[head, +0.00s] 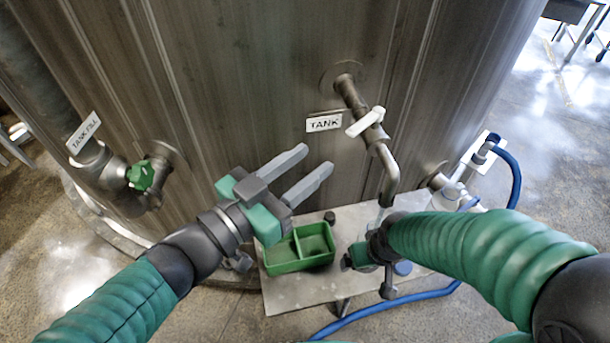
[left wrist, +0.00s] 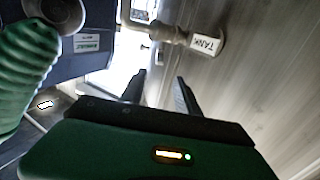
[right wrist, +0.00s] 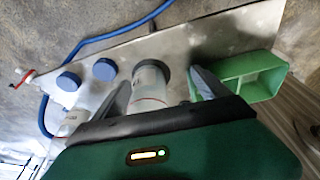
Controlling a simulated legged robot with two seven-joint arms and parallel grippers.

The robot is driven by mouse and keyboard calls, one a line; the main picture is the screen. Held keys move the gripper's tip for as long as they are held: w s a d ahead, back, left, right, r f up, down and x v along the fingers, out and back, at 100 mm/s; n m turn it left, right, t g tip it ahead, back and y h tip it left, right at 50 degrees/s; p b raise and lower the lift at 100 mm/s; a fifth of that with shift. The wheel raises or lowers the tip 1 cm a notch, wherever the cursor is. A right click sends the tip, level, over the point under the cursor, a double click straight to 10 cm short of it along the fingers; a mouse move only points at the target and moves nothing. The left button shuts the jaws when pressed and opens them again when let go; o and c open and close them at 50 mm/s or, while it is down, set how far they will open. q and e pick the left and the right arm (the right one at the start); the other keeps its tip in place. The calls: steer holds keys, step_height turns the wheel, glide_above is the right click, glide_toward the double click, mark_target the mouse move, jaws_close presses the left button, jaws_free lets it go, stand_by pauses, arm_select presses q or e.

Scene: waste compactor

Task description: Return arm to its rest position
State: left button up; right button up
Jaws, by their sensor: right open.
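My left gripper (head: 317,160) is raised in front of the tank wall, its two grey fingers apart and empty. In the left wrist view (left wrist: 160,88) nothing is between them. My right gripper (right wrist: 160,78) is low over the small table, below the tank tap's spout. Its fingers are apart, one on each side of a clear container (right wrist: 150,88) with a red line on it. I cannot tell whether they touch it. In the head view the right arm hides most of that container.
The tank tap (head: 367,122) with a white handle juts out between my arms. A green divided tray (head: 283,257) sits on the table (head: 283,296). Blue caps (right wrist: 104,69) stand near the container. A blue hose (head: 400,299) runs past the table. A green valve (head: 140,175) is at left.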

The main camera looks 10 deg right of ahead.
stand_by(0.4)
arm_select(q)
steer(key=w+a+f+n+t+y+p, duration=0.1)
steer(key=w+a+f+n+y+p, duration=0.3)
steer(key=a, duration=0.4)
steer(key=w+a+f+n+y+p, duration=0.3)
steer(key=w+a+f+y, duration=0.1)
steer(key=a+y, duration=0.3)
steer(key=s+a+f+n+g+y+p, duration=0.3)
steer(key=s+a+f+g+p, duration=0.2)
steer(key=s+a+f+g, duration=0.4)
steer(key=s+a+f, duration=0.1)
steer(key=s+a, duration=0.1)
steer(key=s, duration=0.2)
steer(key=shift+n+y, duration=0.3)
steer(key=shift+n, duration=0.1)
stand_by(4.4)
